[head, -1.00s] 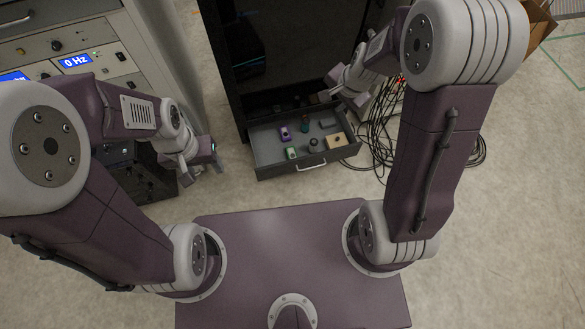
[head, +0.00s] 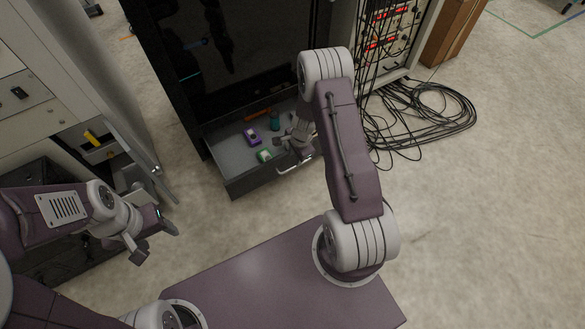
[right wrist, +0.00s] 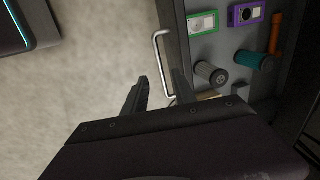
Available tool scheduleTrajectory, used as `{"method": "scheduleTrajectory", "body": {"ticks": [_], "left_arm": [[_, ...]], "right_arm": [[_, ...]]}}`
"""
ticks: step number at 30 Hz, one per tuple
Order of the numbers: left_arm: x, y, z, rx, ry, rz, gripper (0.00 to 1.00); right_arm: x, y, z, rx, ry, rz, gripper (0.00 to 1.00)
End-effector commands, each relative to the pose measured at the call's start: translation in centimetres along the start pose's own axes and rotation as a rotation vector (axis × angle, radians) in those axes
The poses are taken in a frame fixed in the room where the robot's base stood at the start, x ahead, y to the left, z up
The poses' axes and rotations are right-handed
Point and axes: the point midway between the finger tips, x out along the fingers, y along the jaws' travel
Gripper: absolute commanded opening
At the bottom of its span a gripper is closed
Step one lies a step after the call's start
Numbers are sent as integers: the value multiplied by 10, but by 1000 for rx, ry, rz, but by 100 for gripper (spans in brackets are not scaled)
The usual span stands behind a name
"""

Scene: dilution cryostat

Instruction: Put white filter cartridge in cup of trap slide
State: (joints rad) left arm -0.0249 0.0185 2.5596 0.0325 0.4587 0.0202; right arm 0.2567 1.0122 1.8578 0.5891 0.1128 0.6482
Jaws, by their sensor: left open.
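A pale grey ribbed cylinder (right wrist: 208,74) with a dark end, apparently the white filter cartridge, lies in the open drawer (head: 232,182) in the right wrist view. In the head view my right gripper seems to hide it. My right gripper (right wrist: 160,77) is open and empty, over the drawer's front edge, with the cylinder just beyond its right finger. In the head view my right gripper (head: 298,140) is at the drawer's front right. My left gripper (head: 153,236) is open and empty at lower left, away from the drawer. I cannot make out the trap slide's cup for certain.
The drawer also holds a teal cylinder (right wrist: 254,60), an orange cylinder (right wrist: 276,33), a purple box (right wrist: 247,13) and a green box (right wrist: 203,22). Its metal handle (right wrist: 158,62) faces me. A yellow part (head: 92,138) shows in the left cabinet. Cables (head: 430,110) lie right.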

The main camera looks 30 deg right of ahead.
Motion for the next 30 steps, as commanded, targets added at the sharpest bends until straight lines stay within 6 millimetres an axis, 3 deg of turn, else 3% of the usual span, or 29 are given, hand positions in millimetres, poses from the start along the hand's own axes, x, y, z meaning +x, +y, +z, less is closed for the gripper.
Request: {"method": "scheduleTrajectory", "body": {"ticks": [3, 9, 14, 22, 25, 26, 30], "left_arm": [[23, 0, 3, 0, 0, 0, 58], [46, -1, 5, 0, -1, 0, 58], [52, -1, 6, 0, -1, 0, 58], [51, -1, 6, 0, -1, 0, 58], [51, -1, 6, 0, -1, 0, 58], [51, -1, 6, 0, -1, 0, 58], [51, -1, 6, 0, -1, 0, 58]], "right_arm": [[33, 2, 1, -1, -1, 2, 33], [70, 2, 1, -3, -1, 1, 33], [82, 1, 1, -2, 0, 0, 33], [82, 0, 1, -2, 0, 0, 33], [82, 1, 1, -2, 0, 0, 5], [82, 1, 1, -2, 0, 0, 0], [82, 1, 1, -2, 0, 1, 0]]}}
